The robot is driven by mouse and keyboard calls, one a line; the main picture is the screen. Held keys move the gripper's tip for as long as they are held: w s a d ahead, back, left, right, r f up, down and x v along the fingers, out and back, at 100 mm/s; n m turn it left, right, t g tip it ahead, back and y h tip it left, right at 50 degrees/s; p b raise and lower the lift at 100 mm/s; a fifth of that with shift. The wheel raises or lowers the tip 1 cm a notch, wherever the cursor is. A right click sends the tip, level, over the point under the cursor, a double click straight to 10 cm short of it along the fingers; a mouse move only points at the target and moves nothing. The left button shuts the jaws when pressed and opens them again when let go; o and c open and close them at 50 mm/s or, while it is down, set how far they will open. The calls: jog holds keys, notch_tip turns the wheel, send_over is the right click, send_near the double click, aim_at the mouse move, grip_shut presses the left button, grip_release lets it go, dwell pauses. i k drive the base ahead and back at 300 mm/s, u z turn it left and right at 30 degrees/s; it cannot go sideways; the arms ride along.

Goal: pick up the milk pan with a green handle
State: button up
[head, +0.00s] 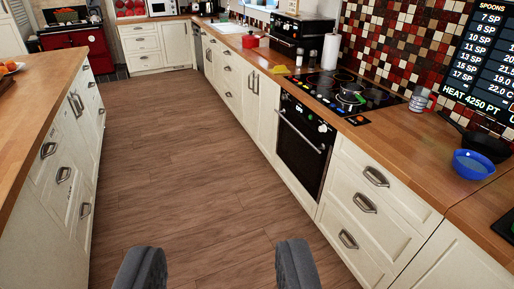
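A small pan with a green handle (350,97) stands on the black hob (325,88) set in the right-hand counter. It is small in the picture, and its body is hard to make out against the dark hob. My gripper (218,262) shows at the bottom edge as two dark grey fingers set wide apart, open and with nothing between them. It is over the floor of the aisle, well short of the pan and to its left.
A wooden floor aisle (185,160) runs clear between the island (50,65) on the left and the right-hand counter. An oven (302,145) sits under the hob. A blue bowl (474,164), a black frying pan (485,143) and a paper roll (330,52) stand on the counter.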

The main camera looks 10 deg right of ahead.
aim_at(349, 92)
jog(key=u, duration=0.1)
jog(key=i, duration=1.3)
jog(key=z, duration=0.45)
jog(key=i, duration=1.35)
jog(key=z, duration=1.05)
jog(key=i, duration=0.75)
jog(key=z, duration=0.3)
